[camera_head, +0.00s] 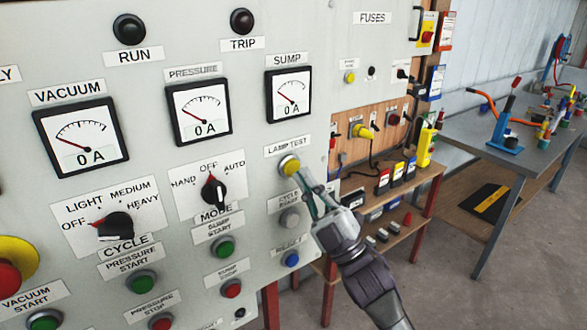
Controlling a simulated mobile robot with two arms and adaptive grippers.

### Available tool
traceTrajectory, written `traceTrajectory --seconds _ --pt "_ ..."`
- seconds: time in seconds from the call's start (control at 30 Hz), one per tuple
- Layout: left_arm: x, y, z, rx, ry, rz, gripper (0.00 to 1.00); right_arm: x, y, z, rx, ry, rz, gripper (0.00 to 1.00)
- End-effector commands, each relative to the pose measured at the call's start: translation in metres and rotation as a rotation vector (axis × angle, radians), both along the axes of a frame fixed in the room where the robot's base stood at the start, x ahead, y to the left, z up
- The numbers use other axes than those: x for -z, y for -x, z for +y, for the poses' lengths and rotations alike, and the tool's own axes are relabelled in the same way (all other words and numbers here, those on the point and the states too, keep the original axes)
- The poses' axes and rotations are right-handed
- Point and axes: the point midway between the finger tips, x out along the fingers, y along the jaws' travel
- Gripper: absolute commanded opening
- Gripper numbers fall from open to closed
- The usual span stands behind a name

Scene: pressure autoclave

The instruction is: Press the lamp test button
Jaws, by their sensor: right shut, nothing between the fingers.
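The lamp test button (289,165) is a round yellow button on the grey control panel (250,130), under the LAMP TEST label (287,145). My right gripper (303,174) reaches in from the lower right. Its fingers are shut and empty, with the tips at the lower right edge of the yellow button. I cannot tell whether they touch it. The RUN lamp (129,29) and the TRIP lamp (242,21) look dark. My left gripper is not in view.
Below the yellow button are a grey button (290,218) and a blue button (291,259). A mode selector (214,193) and a cycle selector (115,225) sit to the left. A wooden shelf (405,190) and a workbench (540,155) stand at the right.

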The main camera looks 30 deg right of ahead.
Motion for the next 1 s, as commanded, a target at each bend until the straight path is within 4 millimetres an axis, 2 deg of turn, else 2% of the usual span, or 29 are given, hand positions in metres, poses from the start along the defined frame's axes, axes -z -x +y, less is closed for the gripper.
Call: traceTrajectory --seconds 1.0 --pt "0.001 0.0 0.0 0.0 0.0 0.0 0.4 0.0 -0.01 0.001 0.0 0.0 0.0 0.0"
